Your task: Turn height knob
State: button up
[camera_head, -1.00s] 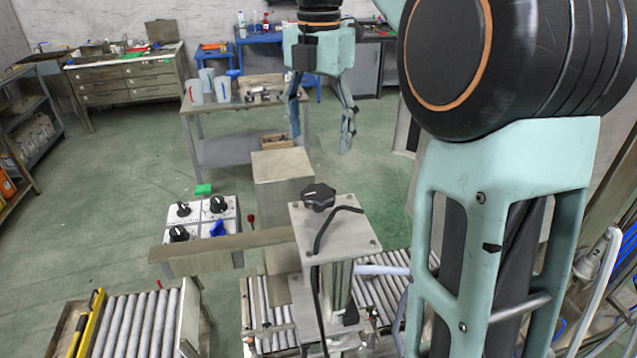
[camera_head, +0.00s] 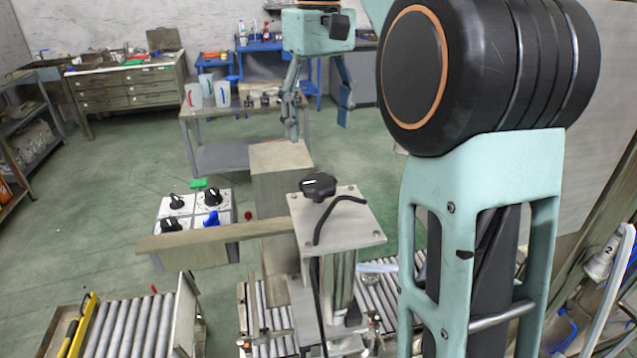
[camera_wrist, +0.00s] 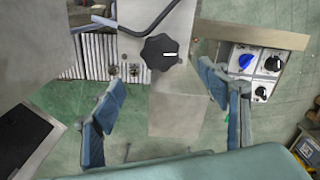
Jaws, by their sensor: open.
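The height knob is probably the black lobed knob (camera_head: 318,186) with a white mark, on top of a grey metal plate (camera_head: 346,222) on a post above a roller conveyor. It also shows in the wrist view (camera_wrist: 160,53), at top centre, beyond my fingertips. My gripper (camera_head: 318,128) is open and empty, behind and above the knob in the head view. In the wrist view its two fingers (camera_wrist: 165,95) stand wide apart with nothing between them. A control panel (camera_head: 158,207) left of the post carries several black knobs and one blue knob (camera_head: 211,219); the panel shows in the wrist view too.
A bent black rod (camera_head: 338,206) rises beside the knob on the plate. A long beam (camera_head: 190,246) runs left from the post. A tall box (camera_head: 280,160) stands behind it. Roller conveyors (camera_head: 125,325) lie below. Green floor is free at left.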

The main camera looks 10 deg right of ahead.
aim_at(318, 181)
notch_tip(318, 181, down, 11)
jog(key=m+b, duration=0.3)
jog(key=m, duration=0.4)
jog(key=shift+f+m+b, duration=0.1)
jog(key=shift+m+b, duration=0.3)
jog(key=shift+c, duration=0.2)
jog(key=c, duration=1.1)
jog(key=shift+n+p, duration=0.35)
jog(key=shift+n, duration=0.05)
